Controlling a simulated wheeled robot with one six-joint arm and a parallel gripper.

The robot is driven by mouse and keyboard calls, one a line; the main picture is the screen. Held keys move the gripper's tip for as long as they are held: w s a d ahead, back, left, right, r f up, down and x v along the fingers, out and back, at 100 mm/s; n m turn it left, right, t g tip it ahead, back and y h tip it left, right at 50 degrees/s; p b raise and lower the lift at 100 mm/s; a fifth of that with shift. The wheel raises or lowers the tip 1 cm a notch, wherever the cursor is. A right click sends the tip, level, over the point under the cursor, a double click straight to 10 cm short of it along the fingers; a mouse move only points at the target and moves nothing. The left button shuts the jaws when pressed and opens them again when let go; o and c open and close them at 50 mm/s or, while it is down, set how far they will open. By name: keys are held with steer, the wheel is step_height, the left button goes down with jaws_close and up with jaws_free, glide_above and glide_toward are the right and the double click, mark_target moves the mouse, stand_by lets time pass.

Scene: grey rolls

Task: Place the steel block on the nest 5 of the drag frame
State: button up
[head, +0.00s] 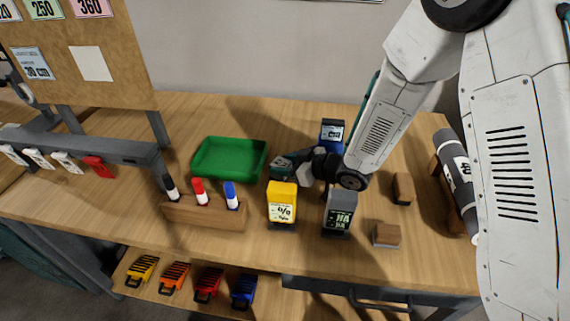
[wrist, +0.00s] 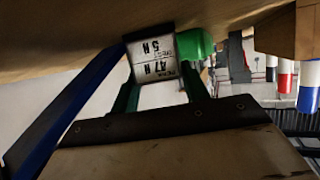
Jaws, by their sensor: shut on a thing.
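My gripper (head: 282,167) reaches left from the arm over the middle of the table, behind the yellow box. In the wrist view my gripper (wrist: 160,80) has its two green fingers shut on a dark block with a white label (wrist: 157,62). I cannot tell for sure whether this block is steel. In the head view the held block is small and hard to separate from the fingers. I cannot make out nest 5 or identify the drag frame with certainty.
A green tray (head: 229,158) lies behind a wooden marker holder (head: 205,213). A yellow box (head: 282,203), a grey box (head: 339,210) and a blue box (head: 331,133) stand near the arm. Wooden blocks (head: 387,234) (head: 403,188) and a grey roll (head: 457,170) are on the right.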

steer(key=shift+f, duration=0.1)
steer(key=o, duration=1.3)
